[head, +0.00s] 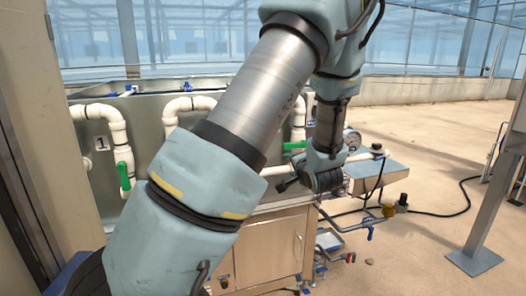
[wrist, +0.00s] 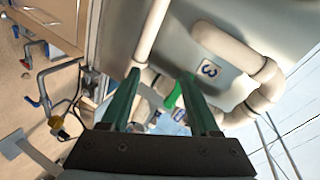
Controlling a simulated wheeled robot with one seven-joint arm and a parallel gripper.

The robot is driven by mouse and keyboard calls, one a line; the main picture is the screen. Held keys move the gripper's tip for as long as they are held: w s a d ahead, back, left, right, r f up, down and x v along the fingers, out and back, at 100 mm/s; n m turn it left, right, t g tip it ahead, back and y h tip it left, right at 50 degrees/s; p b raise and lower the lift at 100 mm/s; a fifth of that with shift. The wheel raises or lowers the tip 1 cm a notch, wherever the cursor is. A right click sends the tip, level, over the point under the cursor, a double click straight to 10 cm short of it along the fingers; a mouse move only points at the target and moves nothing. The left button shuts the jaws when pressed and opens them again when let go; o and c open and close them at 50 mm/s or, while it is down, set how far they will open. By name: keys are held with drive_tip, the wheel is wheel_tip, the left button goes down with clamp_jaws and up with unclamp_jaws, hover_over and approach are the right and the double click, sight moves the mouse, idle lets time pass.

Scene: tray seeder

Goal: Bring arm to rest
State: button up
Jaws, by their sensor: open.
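My arm fills the middle of the head view, rising from the lower left and bending down to the wrist in front of the pipes. In the wrist view my gripper (wrist: 160,76) has its two green fingers spread apart with nothing held between them. A white pipe valve with a green handle (wrist: 173,96) shows behind the gap between the fingers; how far off it is I cannot tell. In the head view the fingers are not clearly seen.
A grey tank (head: 150,100) with white pipes (head: 114,125) stands behind my arm; one green handle (head: 124,178) is by label 1 (head: 101,143). A label 3 (wrist: 209,69) shows in the wrist view. A steel cabinet (head: 270,250) is below. Open floor (head: 430,130) lies right, beside a metal post (head: 490,190).

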drive_tip(key=s+a+f+n+g+h, duration=0.1)
drive_tip(key=s+a+n+g+h, duration=0.1)
drive_tip(key=s+a+n+g, duration=0.9)
drive_tip(key=s+a+g, duration=0.1)
drive_tip(key=s+a, duration=0.8)
drive_tip(key=s, duration=0.2)
